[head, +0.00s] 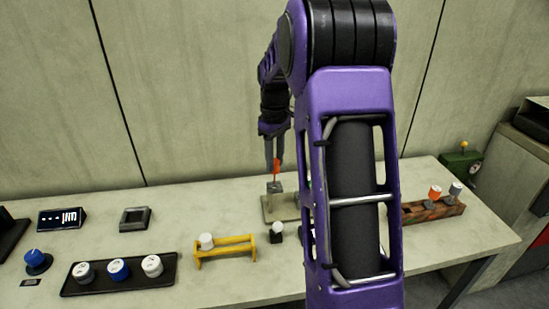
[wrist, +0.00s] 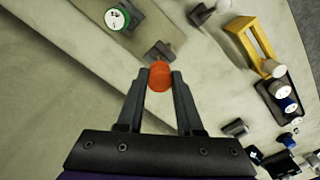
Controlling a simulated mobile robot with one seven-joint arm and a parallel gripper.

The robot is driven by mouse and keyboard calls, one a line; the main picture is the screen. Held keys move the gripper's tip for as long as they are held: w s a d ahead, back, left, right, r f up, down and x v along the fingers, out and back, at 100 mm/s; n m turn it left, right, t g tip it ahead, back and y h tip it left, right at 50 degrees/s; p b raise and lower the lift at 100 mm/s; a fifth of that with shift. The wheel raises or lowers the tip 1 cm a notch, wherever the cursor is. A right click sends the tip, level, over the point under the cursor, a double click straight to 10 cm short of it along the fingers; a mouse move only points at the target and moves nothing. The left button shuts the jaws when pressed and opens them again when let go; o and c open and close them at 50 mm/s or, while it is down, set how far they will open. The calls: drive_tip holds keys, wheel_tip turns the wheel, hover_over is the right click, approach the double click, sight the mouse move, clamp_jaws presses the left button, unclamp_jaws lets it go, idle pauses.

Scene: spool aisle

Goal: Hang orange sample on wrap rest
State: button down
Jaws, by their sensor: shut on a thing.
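My gripper (head: 275,158) is shut on the orange sample (wrist: 160,76), a small orange cylinder between its fingertips. In the head view the orange sample (head: 276,170) shows as a small orange patch below the fingers. A small grey block (head: 275,187) is just below it, over a pale base (head: 272,214); whether the sample touches the block is unclear. In the wrist view a brownish-grey piece (wrist: 158,52) lies just beyond the sample. I cannot tell for sure which stand is the wrap rest. My arm hides part of the pale base.
A yellow stand (head: 232,248) holds a white spool (head: 206,241). A dark tray (head: 120,280) carries three spools. A wooden rack (head: 415,213) with an orange-and-white spool (head: 435,192) stands right. A green-rimmed spool (wrist: 115,18) is near the gripper. The table's back middle-left is mostly clear.

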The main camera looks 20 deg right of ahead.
sight(275, 174)
drive_tip(key=shift+f, duration=0.2)
idle(0.5)
drive_tip(key=shift+f+b, duration=1.45)
drive_tip(key=shift+f, duration=1)
drive_tip(key=shift+c, duration=2.4)
unclamp_jaws()
drive_tip(key=shift+r, duration=0.1)
wheel_tip(275, 174, up, 18)
drive_tip(key=p, duration=0.3)
drive_tip(key=shift+f, duration=0.25)
